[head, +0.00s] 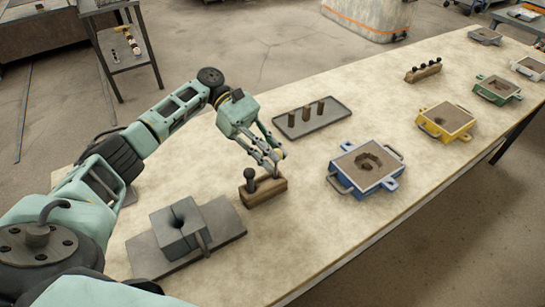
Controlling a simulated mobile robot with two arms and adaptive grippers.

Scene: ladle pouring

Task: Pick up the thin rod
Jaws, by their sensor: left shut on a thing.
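My left gripper (277,157) is shut over the right end of a small wooden block (264,192). It is closed on a slim piece, taken to be the thin rod, which the fingers mostly hide. I cannot tell whether the rod still sits in the block or is clear of it. A dark round-headed piece (250,176) stands upright in the block's left end, to the left of the fingers. My right gripper is not in view.
A grey split block (178,229) on a plate stands nearer, left of the wooden block. A tray (334,123) with upright brown pieces lies behind. A blue sand-filled box (343,184) is to the right. Farther right are a yellow box (428,131), a green box (490,95) and a knobbed wooden block (424,73).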

